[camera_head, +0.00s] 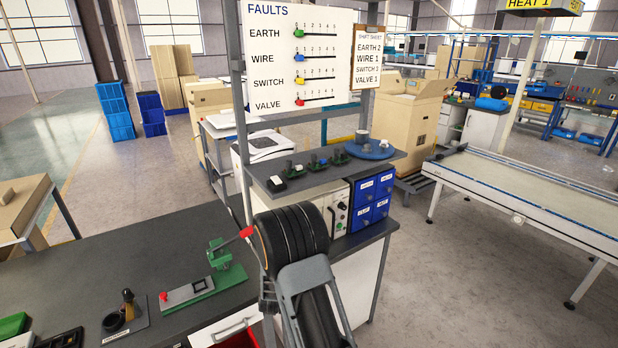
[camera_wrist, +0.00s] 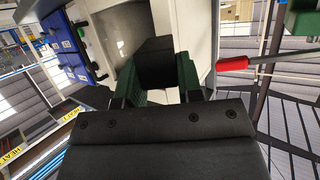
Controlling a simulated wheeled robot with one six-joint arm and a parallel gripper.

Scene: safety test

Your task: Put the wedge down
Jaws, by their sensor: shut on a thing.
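The wedge (camera_wrist: 155,70) shows in the wrist view as a dark block between the two dark green fingers of my gripper (camera_wrist: 156,62). The gripper is shut on it. Only the near face of the wedge shows clearly, so its full shape and what lies under it cannot be told. In the head view my own arm hides both the gripper and the wedge.
A green press with a red-tipped lever (camera_head: 247,231) stands on the dark bench (camera_head: 90,265); its red handle (camera_wrist: 232,63) shows right of my gripper. A shelf (camera_head: 335,172) with small devices stands behind my arm, above blue drawers (camera_head: 371,200). The bench's back left is clear.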

